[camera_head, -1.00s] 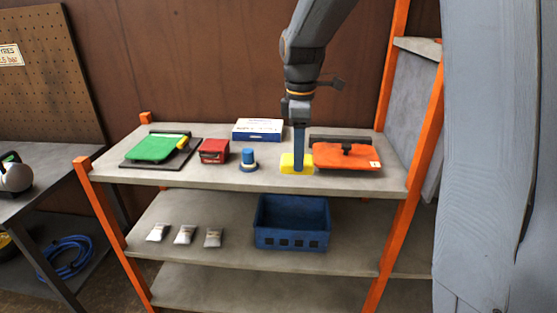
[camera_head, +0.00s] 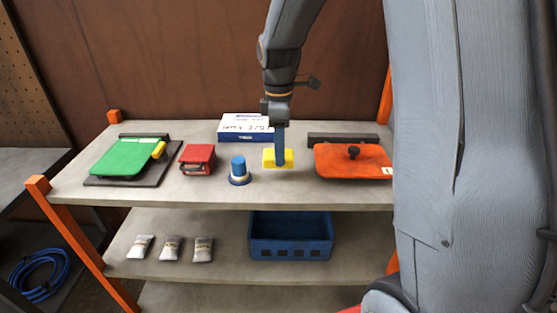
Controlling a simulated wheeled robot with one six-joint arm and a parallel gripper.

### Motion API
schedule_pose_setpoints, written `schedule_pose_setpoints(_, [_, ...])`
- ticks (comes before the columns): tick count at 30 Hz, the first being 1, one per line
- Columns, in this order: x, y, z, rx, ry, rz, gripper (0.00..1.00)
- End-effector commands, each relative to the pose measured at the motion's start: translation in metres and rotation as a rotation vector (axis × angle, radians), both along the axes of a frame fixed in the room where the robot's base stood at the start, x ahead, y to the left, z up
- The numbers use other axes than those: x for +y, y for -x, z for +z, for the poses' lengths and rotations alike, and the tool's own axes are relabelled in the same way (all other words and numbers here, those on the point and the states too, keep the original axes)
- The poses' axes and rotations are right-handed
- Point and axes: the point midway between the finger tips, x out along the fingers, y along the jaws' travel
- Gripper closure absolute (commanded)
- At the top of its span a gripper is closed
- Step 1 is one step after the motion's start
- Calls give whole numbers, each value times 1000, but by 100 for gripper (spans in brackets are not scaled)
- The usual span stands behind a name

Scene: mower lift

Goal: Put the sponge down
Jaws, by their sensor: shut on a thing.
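The yellow sponge (camera_head: 270,158) is at the middle of the shelf unit's top board (camera_head: 215,190). My gripper (camera_head: 281,160) points down and is shut on the sponge, with a blue-grey finger in front of it. The sponge is at or just above the board; I cannot tell whether it touches. The far finger is hidden.
An orange plate with a black knob (camera_head: 345,168) lies to the right. A blue-and-white box (camera_head: 246,127) stands behind. A blue crate (camera_head: 290,238) is below.

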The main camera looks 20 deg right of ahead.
Motion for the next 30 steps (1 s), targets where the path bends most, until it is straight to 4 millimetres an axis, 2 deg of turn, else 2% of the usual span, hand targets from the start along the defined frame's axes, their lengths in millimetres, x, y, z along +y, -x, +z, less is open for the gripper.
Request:
schedule_pose_setpoints(5, [1, 0, -12, 0, 0, 1, 78])
schedule_pose_setpoints(13, [2, 1, -44, 1, 0, 5, 78])
schedule_pose_setpoints(24, [2, 0, -49, -2, 0, 4, 78])
schedule_pose_setpoints(25, [2, -1, -48, -2, 0, 4, 51])
schedule_pose_setpoints(28, [2, 0, -48, -2, 0, 4, 35])
schedule_pose_setpoints(30, [2, 0, -48, -2, 0, 4, 35])
